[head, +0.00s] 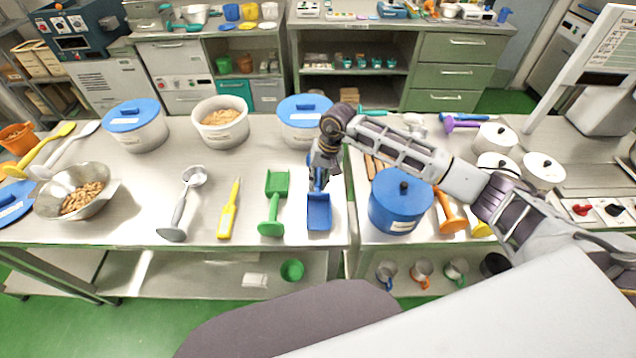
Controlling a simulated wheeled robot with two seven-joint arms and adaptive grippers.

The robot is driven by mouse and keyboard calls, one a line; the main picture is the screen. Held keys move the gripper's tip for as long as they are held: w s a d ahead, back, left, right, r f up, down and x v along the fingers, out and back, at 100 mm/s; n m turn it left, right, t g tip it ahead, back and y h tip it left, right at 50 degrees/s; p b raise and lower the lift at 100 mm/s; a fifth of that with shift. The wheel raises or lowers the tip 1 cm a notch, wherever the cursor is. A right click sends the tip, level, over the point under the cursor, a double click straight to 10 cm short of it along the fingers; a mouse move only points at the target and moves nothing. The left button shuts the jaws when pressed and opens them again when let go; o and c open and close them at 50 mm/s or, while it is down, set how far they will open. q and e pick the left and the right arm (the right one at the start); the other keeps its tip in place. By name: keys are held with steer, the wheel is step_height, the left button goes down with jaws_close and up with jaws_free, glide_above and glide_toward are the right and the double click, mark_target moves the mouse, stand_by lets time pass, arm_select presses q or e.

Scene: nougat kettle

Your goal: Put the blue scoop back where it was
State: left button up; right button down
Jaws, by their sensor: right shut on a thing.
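The blue scoop (319,218) is at the right end of the left steel table, with its scoop end toward the front edge. My right gripper (318,182) reaches in from the right and is shut on the handle of the blue scoop. The arm and gripper hide part of the handle. I cannot tell whether the scoop touches the table or hangs just above it. My left gripper is not in view.
A green scoop (273,205), a yellow utensil (229,210) and a metal scoop (183,205) lie left of the blue one. A blue-lidded tub (303,126) stands behind my gripper. A blue pot (394,208) stands to the right, across the gap between tables.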

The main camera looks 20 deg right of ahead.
steer(key=shift+d+x, duration=0.2)
steer(key=shift+x, duration=0.85)
steer(key=shift+f, duration=0.15)
steer(key=shift+f, duration=0.15)
steer(key=c, duration=1.3)
jaws_free()
steer(key=w+b+v, duration=0.1)
steer(key=b+v, duration=0.1)
steer(key=v, duration=1)
steer(key=shift+s, duration=0.5)
